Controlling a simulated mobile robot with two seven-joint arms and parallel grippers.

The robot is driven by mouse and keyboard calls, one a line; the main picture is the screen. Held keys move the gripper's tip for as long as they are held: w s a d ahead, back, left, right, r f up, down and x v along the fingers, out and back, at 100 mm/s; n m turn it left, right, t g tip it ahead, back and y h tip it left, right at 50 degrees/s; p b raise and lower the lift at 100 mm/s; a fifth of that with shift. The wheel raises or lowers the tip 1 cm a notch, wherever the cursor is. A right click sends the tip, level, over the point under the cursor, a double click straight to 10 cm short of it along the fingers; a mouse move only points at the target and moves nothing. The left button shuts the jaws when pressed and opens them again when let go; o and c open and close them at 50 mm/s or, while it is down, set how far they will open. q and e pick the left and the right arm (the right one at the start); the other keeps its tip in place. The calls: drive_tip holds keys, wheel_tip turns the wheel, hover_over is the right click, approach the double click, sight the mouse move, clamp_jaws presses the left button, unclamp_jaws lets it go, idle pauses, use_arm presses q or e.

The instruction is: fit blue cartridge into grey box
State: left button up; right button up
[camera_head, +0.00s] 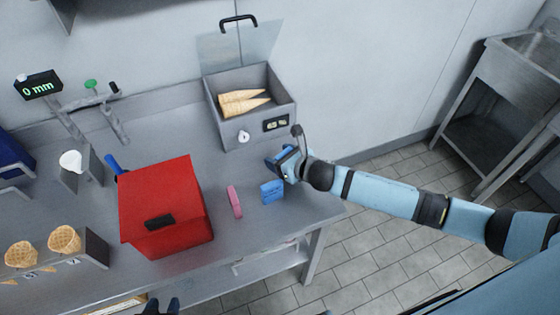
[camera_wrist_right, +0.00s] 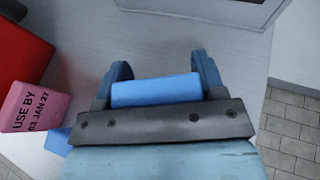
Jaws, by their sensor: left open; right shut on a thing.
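My right gripper (camera_head: 283,157) is shut on a blue cartridge (camera_wrist_right: 157,90). It holds this block between its two blue fingers, just in front of the grey box (camera_head: 228,133) at the right end of the counter. The box's clear lid (camera_head: 238,45) is raised, and wafer cones (camera_head: 243,101) lie inside it. Its front has a round white knob and a dark panel. A second blue block (camera_head: 272,191) stands on the counter below the right gripper. My left gripper (camera_head: 161,306) shows only as dark fingertips at the bottom edge, open.
A pink block (camera_head: 234,202) marked "USE BY 03 JAN 27" in the wrist view stands left of the second blue block. A large red box (camera_head: 165,195) fills the counter's middle.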

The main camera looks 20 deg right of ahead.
drive_tip(key=shift+f, duration=1)
drive_tip(key=shift+f, duration=0.2)
drive_tip(key=o, duration=0.7)
drive_tip(key=shift+c, duration=0.2)
drive_tip(key=shift+r, duration=0.1)
